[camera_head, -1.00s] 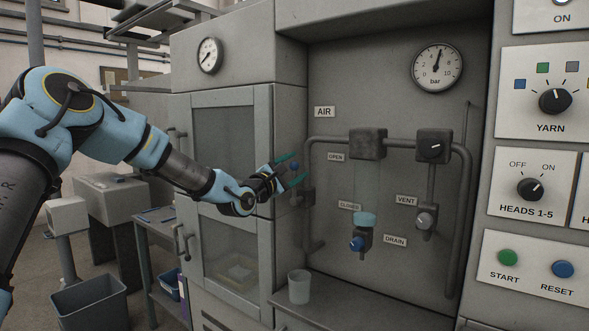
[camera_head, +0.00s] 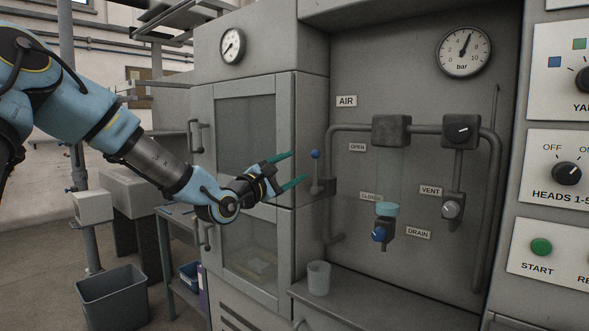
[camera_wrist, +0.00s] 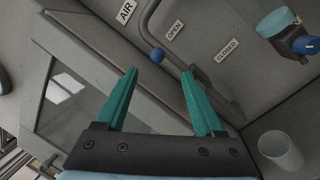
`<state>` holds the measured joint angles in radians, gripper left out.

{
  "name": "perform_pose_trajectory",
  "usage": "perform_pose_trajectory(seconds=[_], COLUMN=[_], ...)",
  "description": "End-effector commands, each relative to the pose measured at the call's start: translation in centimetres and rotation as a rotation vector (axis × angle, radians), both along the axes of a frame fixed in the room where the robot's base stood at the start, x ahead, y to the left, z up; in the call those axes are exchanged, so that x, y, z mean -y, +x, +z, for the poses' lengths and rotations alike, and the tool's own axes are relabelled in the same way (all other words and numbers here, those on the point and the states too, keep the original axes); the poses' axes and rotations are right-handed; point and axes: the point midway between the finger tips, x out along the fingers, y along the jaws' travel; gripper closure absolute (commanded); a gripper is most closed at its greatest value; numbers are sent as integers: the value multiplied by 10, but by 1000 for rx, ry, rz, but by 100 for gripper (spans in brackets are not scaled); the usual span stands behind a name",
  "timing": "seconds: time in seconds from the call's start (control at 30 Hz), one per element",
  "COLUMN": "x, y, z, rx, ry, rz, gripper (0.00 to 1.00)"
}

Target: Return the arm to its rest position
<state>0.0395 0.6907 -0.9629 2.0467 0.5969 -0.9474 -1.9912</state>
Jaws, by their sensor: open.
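My gripper (camera_head: 298,168) is open and empty, with two green fingers spread apart. In the head view it is in front of the cabinet door, left of the air panel. A lever with a blue ball knob (camera_head: 315,154) stands upright on the pipe just right of the fingertips, and the fingers appear apart from it. In the wrist view the blue knob (camera_wrist: 157,55) shows beyond the gap between the fingers (camera_wrist: 159,80). My blue and grey arm reaches in from the left of the head view, bent downward.
The glazed cabinet (camera_head: 245,130) is behind my gripper. A bin (camera_head: 112,303) and a small bench (camera_head: 178,225) stand at lower left. Open floor lies around the bin.

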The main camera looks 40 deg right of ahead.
Motion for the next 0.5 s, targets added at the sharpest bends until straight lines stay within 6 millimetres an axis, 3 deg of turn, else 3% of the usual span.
perform_pose_trajectory(seconds=[0.37, 0.5], x=[0, -12], y=[1, 10], z=[-1, -29], rx=[4, 83], ry=[7, 145], rz=[3, 49], gripper=[30, 30])
